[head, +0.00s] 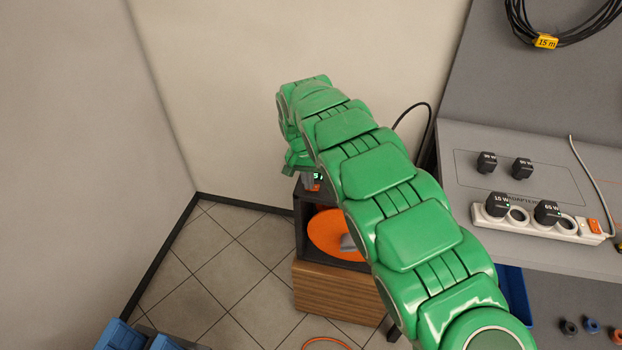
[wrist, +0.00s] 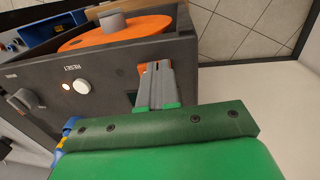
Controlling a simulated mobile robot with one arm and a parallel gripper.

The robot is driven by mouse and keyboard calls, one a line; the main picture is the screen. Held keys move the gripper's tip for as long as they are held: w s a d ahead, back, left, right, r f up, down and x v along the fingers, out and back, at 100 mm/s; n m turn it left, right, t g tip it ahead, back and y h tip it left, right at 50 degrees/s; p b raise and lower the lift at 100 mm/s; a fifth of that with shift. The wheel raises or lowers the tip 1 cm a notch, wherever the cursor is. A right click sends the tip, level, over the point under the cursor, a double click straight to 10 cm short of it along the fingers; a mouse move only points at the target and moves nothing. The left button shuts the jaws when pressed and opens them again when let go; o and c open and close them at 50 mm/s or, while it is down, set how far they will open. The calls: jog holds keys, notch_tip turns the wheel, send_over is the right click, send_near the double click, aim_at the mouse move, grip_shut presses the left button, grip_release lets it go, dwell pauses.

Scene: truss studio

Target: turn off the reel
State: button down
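The reel is an orange drum (head: 328,232) in a dark grey housing, standing on a wooden block in the head view. In the wrist view the orange drum (wrist: 115,32) lies behind the housing's dark top panel (wrist: 110,62). The panel carries a white round button (wrist: 82,87) marked RESET and a grey knob-like part (wrist: 24,98). My gripper (wrist: 158,68) has its two grey fingers side by side, seemingly shut with nothing between them. Its tips are at the panel beside a small orange-red part (wrist: 151,67), partly hidden by the fingers. I cannot tell whether they touch it.
A grey bench at the right holds a white power strip (head: 540,222) with black adapters. A coiled black cable (head: 565,25) hangs above. Blue crates (head: 122,335) stand at bottom left. Tiled floor (head: 225,250) is clear left of the reel.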

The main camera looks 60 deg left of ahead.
notch_tip(320, 180, up, 14)
jog(key=a, duration=0.1)
jog(key=shift+s+a, duration=0.15)
jog(key=shift+s, duration=0.1)
jog(key=shift+w, duration=0.1)
dwell(0.4)
jog(key=shift+w+d+r, duration=0.15)
jog(key=shift+w+d, duration=0.15)
jog(key=shift+d, duration=0.3)
jog(key=shift+f, duration=0.2)
jog(key=f, duration=0.9)
jog(key=w+d+f, duration=0.1)
jog(key=f, duration=0.3)
jog(key=shift+d+f, duration=0.1)
jog(key=shift+f, duration=0.2)
